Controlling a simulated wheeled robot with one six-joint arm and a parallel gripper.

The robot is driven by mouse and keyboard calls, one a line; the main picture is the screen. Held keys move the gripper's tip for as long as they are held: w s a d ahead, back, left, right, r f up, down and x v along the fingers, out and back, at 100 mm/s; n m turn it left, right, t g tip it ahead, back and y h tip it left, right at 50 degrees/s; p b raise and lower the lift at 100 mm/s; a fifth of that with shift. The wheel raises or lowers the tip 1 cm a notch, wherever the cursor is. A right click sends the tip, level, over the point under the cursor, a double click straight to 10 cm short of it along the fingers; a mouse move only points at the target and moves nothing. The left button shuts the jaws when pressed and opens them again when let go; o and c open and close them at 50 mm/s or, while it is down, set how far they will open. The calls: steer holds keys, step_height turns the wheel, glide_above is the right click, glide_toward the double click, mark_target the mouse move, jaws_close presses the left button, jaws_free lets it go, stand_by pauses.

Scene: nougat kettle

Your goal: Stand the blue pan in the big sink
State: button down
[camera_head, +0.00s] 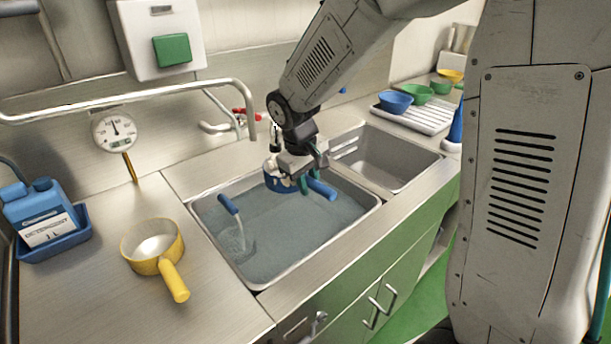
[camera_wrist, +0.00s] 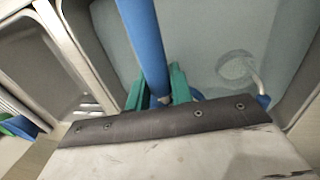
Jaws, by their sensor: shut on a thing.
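The blue pan (camera_head: 279,183) is over the big sink (camera_head: 320,247), partly hidden behind my gripper (camera_head: 309,184). My gripper's green fingers are shut on the pan's blue handle, which sticks out to the right. In the wrist view, the handle (camera_wrist: 143,40) runs up between the green fingers of my gripper (camera_wrist: 158,88). I cannot tell whether the pan touches the water.
A smaller empty sink (camera_head: 390,158) adjoins on the right. Beyond it, bowls (camera_head: 395,101) stand on a white drainer (camera_head: 432,120). A yellow pan (camera_head: 170,262) stands on the left counter. A blue jug (camera_head: 38,212) sits in a blue tray (camera_head: 55,250). A rail (camera_head: 120,97) crosses the back left.

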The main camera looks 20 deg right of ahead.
steer(key=shift+a+f, duration=0.15)
steer(key=shift+f, duration=4.4)
steer(key=shift+a+f, duration=0.15)
steer(key=shift+f, duration=4.35)
steer(key=shift+f, duration=0.45)
steer(key=c, duration=1.1)
jaws_free()
steer(key=shift+c, duration=0.2)
step_height(320, 180, up, 8)
steer(key=a, duration=0.1)
steer(key=shift+s+a+f, duration=0.15)
steer(key=shift+s+a, duration=0.1)
